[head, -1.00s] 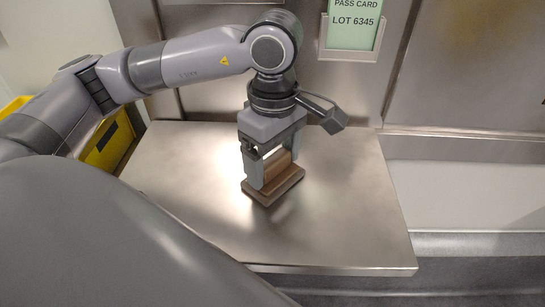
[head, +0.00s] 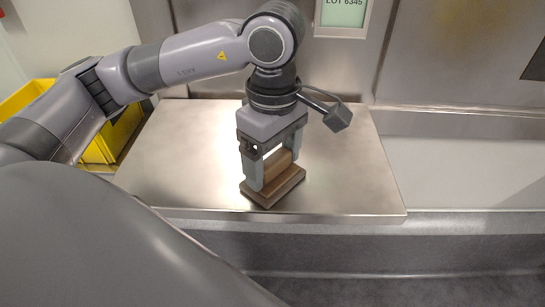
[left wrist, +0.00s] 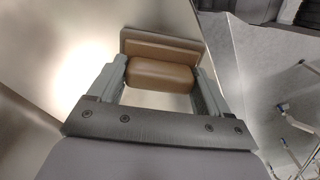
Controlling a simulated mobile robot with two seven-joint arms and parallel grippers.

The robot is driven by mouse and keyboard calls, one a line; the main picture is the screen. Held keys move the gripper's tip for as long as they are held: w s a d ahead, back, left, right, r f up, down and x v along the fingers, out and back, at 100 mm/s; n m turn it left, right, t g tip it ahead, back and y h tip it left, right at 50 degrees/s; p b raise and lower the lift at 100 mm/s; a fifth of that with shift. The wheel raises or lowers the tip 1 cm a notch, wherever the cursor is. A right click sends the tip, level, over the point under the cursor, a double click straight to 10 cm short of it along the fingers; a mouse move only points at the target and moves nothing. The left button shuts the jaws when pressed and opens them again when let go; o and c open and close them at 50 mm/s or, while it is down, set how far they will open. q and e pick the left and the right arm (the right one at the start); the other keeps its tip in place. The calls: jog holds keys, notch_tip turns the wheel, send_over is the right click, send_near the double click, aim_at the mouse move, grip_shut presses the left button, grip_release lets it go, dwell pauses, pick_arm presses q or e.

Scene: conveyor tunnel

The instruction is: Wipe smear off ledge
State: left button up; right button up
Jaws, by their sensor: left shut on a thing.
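My left gripper (head: 268,178) is shut on the handle of a brown block-shaped wiper (head: 275,190). The wiper's flat base is down at the metal ledge (head: 190,170), near its front edge; whether it touches is hard to tell. In the left wrist view the wiper (left wrist: 160,74) sits between the two fingers (left wrist: 160,85). No smear can be made out on the visible ledge; a bright glare lies left of the gripper, and the area under the wiper is hidden. My right gripper is not in view.
A yellow bin (head: 105,140) stands left of the ledge. A green pass card (head: 343,12) in a holder is on the metal wall behind. A pale belt-like surface (head: 450,170) runs to the right. The ledge right of the wiper is clear.

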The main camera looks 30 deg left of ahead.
pick_arm(q)
jog(key=r, duration=0.1)
jog(key=r+p, duration=0.1)
jog(key=shift+s+d+r, duration=0.2)
jog(key=shift+s+r, duration=0.1)
jog(key=shift+w+a+r+p, duration=0.1)
jog(key=shift+r+p, duration=0.15)
jog(key=shift+p, duration=0.05)
jog(key=shift+r, duration=0.35)
jog(key=shift+r+p, duration=0.7)
jog(key=shift+r, duration=0.1)
jog(key=shift+r+p, duration=0.8)
jog(key=shift+r, duration=0.6)
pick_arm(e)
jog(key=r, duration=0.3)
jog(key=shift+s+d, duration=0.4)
